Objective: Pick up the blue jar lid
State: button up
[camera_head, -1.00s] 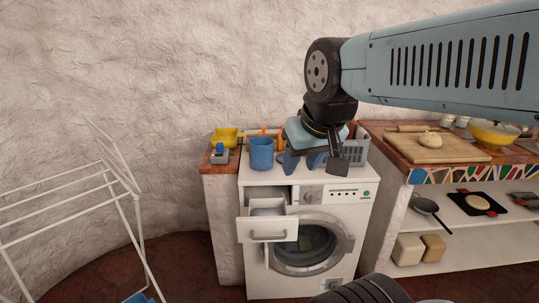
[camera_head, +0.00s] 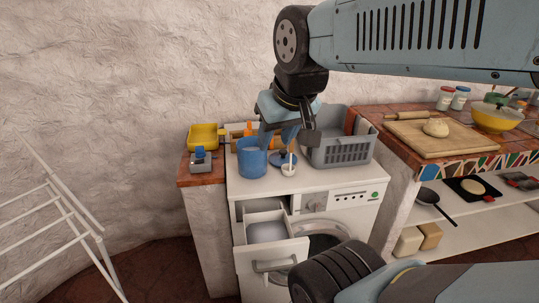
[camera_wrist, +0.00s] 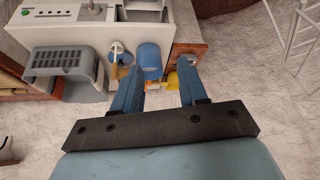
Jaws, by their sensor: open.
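A flat, round, darker blue piece that looks like the blue jar lid (camera_head: 279,162) lies on top of the white washing machine (camera_head: 322,184), between the blue cup and the grey basket. A small white cup with a stick stands just in front and hides part of it. A bit of blue, likely the same lid, shows beside the blue cup in the wrist view (camera_wrist: 127,58). My gripper (camera_head: 277,139) is open and empty, with its fingers above the machine top near the blue cup. In the wrist view my gripper (camera_wrist: 163,74) has its two blue fingers spread apart.
The blue cup (camera_head: 252,159), white cup (camera_head: 288,170) and grey basket (camera_head: 345,150) crowd the machine top. A yellow tray (camera_head: 203,136) and small grey holder (camera_head: 200,163) stand left. The detergent drawer (camera_head: 272,254) is pulled out. A cutting board (camera_head: 427,139) lies right.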

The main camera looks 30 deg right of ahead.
jog(key=shift+o, duration=1)
jog(key=shift+w, duration=0.1)
jog(key=shift+o, duration=0.7)
jog(key=shift+w+d, duration=0.15)
jog(key=shift+w, duration=0.15)
jog(key=shift+o, duration=0.4)
jog(key=w+d+f+m, duration=0.1)
jog(key=w+d, duration=0.3)
jog(key=w, duration=0.6)
jog(key=shift+w+d+f+m, duration=0.15)
jog(key=shift+d+m, duration=0.1)
jog(key=shift+m, duration=0.25)
jog(key=m+g+h, duration=0.2)
jog(key=m, duration=0.2)
send_near(283, 152)
jog(key=x, duration=0.3)
jog(key=shift+d+f, duration=0.15)
jog(key=shift+f, duration=0.05)
jog(key=shift+w+x, duration=0.2)
jog(key=shift+x, duration=2.95)
